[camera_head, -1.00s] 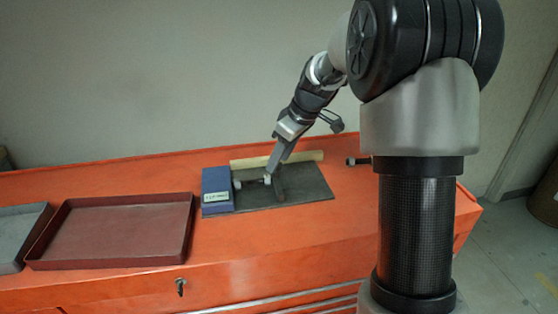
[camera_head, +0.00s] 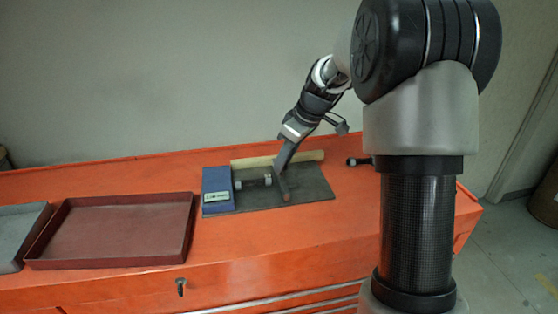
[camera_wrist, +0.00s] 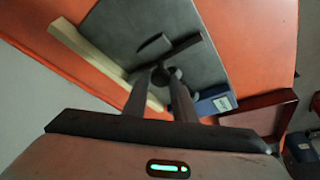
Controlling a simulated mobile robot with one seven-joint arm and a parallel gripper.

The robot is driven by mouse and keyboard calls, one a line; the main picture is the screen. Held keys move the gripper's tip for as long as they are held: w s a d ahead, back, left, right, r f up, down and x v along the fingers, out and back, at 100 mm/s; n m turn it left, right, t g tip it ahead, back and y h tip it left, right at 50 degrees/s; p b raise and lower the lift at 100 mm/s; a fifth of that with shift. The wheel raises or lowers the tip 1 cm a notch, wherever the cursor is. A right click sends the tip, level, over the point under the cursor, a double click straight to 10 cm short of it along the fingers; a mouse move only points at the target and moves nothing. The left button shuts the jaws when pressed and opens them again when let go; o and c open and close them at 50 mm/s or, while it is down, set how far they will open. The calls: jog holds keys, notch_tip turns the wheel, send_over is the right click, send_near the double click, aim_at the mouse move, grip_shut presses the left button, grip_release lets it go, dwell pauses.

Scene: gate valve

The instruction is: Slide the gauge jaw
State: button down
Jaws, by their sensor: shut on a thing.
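The gauge has a blue block (camera_head: 217,190) with a white label at the left end of a dark grey plate (camera_head: 315,188). A short rod with a pale disc (camera_head: 239,184) reaches right from the block. The dark upright jaw (camera_head: 284,188) stands near the middle of the plate, with a gap between it and the block. My gripper (camera_head: 280,167) reaches down from the upper right and is shut at the jaw. In the wrist view my fingers (camera_wrist: 162,90) close around a dark round part; the exact contact is partly hidden. The blue block (camera_wrist: 216,101) shows there too.
A light wooden strip (camera_head: 250,161) lies behind the plate. A dark red tray (camera_head: 120,255) and a grey tray stand left on the orange bench top (camera_head: 225,238). A small black object (camera_head: 358,161) lies right of the plate. The bench front is clear.

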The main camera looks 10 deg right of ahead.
jog(key=d, duration=0.7)
jog(key=c, duration=1.5)
grip_release()
jog(key=shift+d, duration=0.1)
jog(key=shift+a, duration=0.2)
jog(key=shift+r, duration=0.2)
jog(key=p+v, duration=0.1)
jog(key=v, duration=1.6)
jog(key=shift+a+r, duration=0.1)
